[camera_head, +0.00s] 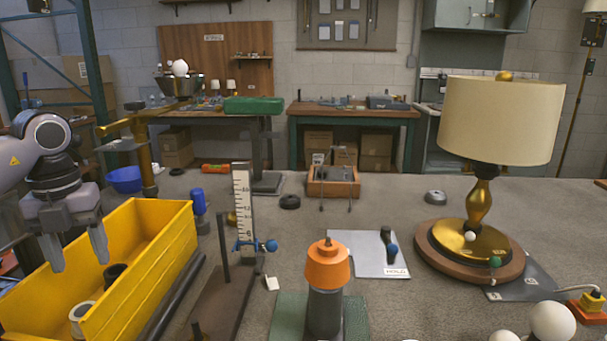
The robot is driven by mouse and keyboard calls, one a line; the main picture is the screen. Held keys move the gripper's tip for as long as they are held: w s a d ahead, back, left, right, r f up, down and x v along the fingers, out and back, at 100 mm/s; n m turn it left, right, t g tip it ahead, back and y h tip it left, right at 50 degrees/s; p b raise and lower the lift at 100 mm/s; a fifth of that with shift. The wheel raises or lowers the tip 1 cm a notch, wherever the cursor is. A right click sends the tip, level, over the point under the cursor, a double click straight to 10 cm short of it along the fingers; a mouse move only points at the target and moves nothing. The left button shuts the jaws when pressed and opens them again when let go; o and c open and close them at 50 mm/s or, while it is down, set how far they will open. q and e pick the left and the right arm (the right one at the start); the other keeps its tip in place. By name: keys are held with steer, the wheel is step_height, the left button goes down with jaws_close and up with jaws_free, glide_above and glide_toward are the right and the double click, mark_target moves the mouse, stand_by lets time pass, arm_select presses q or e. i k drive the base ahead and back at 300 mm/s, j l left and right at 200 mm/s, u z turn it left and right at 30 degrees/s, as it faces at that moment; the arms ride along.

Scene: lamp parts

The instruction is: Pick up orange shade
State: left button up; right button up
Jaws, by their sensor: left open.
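The orange shade (327,268) is a small tapered cap with a small knob on top. It sits upright on a dark grey cylindrical post (324,312), which stands on a green mat (287,318) at the front centre. My left gripper (80,262) is at the far left, fingers pointing down over the yellow bin. Its two fingers are apart with nothing between them. It is well to the left of the shade and does not touch it. My right gripper is not in view.
The yellow bin (168,213) holds dark and white cylinders. An upright ruler stand (243,205) rises between bin and shade. A large lamp (478,205) stands right. White balls (551,322) lie front right. A grey plate (357,250) lies behind the shade.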

mark_target(325, 268)
steer(key=k, duration=0.95)
